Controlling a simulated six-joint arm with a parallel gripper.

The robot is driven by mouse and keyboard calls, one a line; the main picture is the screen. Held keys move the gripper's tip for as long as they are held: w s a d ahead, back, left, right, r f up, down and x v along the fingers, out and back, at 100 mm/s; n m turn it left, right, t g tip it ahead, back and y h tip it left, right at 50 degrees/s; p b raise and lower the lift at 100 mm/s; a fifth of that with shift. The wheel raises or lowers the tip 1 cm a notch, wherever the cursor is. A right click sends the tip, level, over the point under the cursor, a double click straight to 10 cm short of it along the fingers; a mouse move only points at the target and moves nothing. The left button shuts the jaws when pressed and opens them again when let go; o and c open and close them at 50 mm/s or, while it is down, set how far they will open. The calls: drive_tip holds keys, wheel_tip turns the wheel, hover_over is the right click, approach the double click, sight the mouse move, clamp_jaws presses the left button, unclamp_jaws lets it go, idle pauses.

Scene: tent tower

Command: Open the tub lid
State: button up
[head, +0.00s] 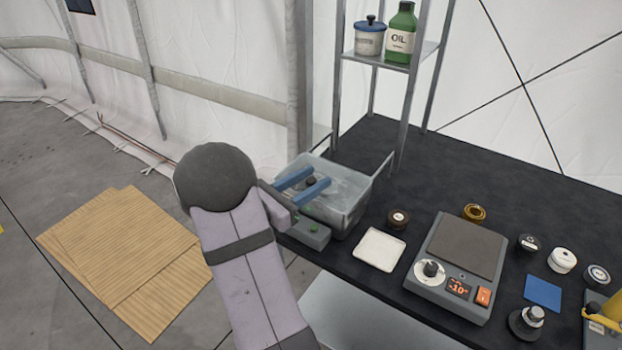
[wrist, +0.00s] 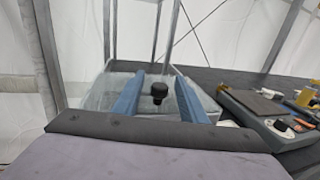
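The grey, see-through tub (head: 352,215) stands at the left end of the dark table. Its pale clear lid (head: 338,184) appears to lie on top, with a black knob (wrist: 159,92). My gripper (head: 321,176) is over the tub, its two blue fingers apart. In the wrist view, my gripper (wrist: 161,77) has one finger on each side of the knob, with a gap on both sides. The fingers hold nothing. Whether the fingertips touch the lid cannot be told.
A grey scale (head: 459,258), a white square dish (head: 380,249) and several small jars and weights stand to the right. A metal shelf (head: 427,50) behind the tub holds a blue-lidded jar (head: 370,39) and a green oil bottle (head: 401,32). Wooden boards (head: 120,245) lie on the floor left.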

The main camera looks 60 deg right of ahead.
sight(320, 179)
clamp_jaws()
drive_tip(key=shift+w+x, duration=0.25)
drive_tip(key=shift+x, duration=0.85)
drive_tip(key=shift+w+x, duration=0.25)
drive_tip(key=shift+x, duration=0.85)
unclamp_jaws()
drive_tip(key=shift+b+v, duration=1.1)
drive_tip(key=shift+v, duration=2.55)
